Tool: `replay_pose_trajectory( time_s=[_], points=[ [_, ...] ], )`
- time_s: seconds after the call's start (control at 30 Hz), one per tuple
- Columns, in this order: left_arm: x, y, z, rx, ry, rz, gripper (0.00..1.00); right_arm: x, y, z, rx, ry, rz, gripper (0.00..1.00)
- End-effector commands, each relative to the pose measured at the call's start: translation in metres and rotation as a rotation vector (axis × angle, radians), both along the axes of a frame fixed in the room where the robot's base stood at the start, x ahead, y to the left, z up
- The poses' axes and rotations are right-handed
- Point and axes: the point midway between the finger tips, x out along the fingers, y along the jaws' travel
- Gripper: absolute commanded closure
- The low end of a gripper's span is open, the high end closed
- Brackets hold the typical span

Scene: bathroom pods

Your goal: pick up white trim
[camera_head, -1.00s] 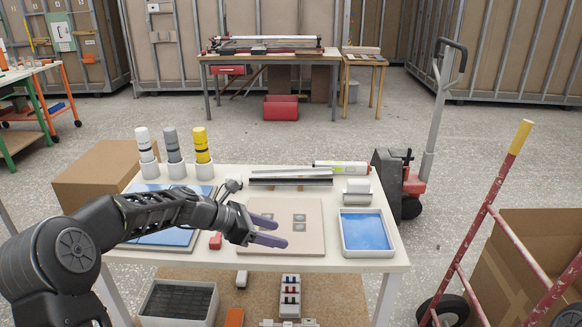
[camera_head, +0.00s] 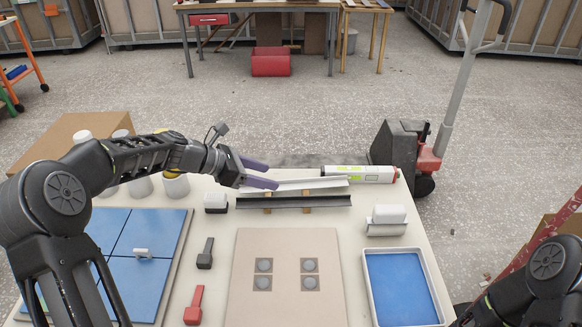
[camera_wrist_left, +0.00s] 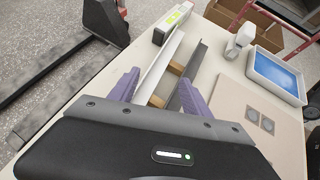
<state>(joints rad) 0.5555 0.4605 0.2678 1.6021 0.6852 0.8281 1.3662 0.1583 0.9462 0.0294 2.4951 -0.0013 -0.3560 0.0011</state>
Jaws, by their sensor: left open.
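The white trim (camera_head: 318,184) is a long thin strip lying on two small wooden blocks near the far edge of the table. It also shows in the left wrist view (camera_wrist_left: 160,67). A dark grey trim (camera_head: 295,202) lies parallel to it on the near side. My left gripper (camera_head: 266,173) is open and empty at the left end of the white trim. In the left wrist view its purple fingers (camera_wrist_left: 155,90) stand on either side of the trims' near ends. My right arm shows only at the lower right edge; its gripper is out of view.
A white and green tube (camera_head: 358,174) lies right of the trims. A beige board (camera_head: 286,285), a blue tray (camera_head: 402,290), blue tiles (camera_head: 150,232), a black tool (camera_head: 205,253) and a red tool (camera_head: 194,305) occupy the table. A pallet jack (camera_head: 402,143) stands behind.

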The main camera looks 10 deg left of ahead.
Motion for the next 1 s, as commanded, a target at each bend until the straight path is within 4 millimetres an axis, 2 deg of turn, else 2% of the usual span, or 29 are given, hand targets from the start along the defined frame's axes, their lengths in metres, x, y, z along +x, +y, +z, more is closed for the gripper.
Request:
replay_pose_trajectory(
  time_s=[0.37,0.63,1.0],
  points=[
    [0.000,-0.001,0.000,0.000,0.000,-0.001,0.44,-0.001,0.000,0.000,0.000,0.001,-0.001,0.64],
    [0.012,-0.016,-0.014,-0.001,0.001,0.000,0.44,0.000,0.000,0.003,0.000,0.001,0.000,0.64],
    [0.014,-0.019,-0.016,0.000,0.000,-0.001,0.44,0.000,0.000,0.004,0.000,0.001,0.000,0.64]
  ],
)
